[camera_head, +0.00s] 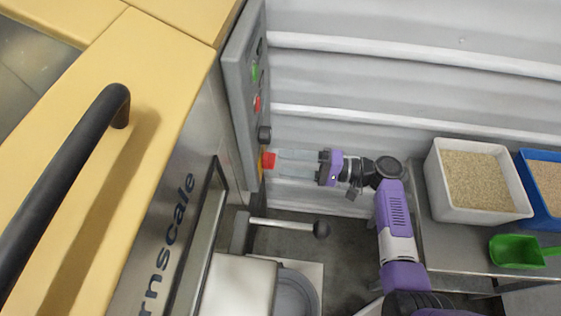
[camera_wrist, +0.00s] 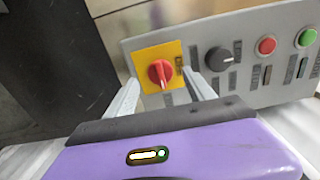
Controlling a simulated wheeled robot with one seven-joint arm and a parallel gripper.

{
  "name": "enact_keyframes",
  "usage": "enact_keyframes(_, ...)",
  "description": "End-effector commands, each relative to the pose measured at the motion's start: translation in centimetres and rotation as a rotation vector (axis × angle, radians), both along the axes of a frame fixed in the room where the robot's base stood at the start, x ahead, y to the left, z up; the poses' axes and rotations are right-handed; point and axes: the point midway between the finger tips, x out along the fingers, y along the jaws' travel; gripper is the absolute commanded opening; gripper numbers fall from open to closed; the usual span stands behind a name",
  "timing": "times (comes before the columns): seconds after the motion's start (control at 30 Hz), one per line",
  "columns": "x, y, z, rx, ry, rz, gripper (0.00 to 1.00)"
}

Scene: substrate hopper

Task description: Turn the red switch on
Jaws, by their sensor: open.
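The red switch (camera_wrist: 160,73) is a red rotary knob on a yellow square plate, fixed to a grey control panel. In the wrist view its grip bar stands roughly upright, slightly tilted. In the head view the red switch (camera_head: 268,160) shows at the panel's lower end. My gripper (camera_head: 278,163) points left at it, with its fingertips close around or just beside the knob; contact is not clear. In the wrist view my gripper (camera_wrist: 165,85) is open, one finger on each side of the knob.
The grey panel (camera_wrist: 262,88) also carries a black knob (camera_wrist: 219,59), a red button (camera_wrist: 266,45) and a green button (camera_wrist: 306,38). A white bin (camera_head: 434,186) and a green scoop (camera_head: 515,252) are at right.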

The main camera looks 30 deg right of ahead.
Motion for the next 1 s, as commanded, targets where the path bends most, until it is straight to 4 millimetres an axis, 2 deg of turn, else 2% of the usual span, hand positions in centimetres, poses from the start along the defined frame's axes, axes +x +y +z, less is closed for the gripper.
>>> enact_keyframes(0.1, -1.2, -1.8, -0.1, 0.000, 0.000, -0.004, 0.62)
enact_keyframes(0.3, -2.6, -3.7, 0.0, 0.000, 0.000, -0.002, 0.62)
enact_keyframes(1.0, -2.7, -4.3, 0.0, 0.001, 0.003, -0.015, 0.62)
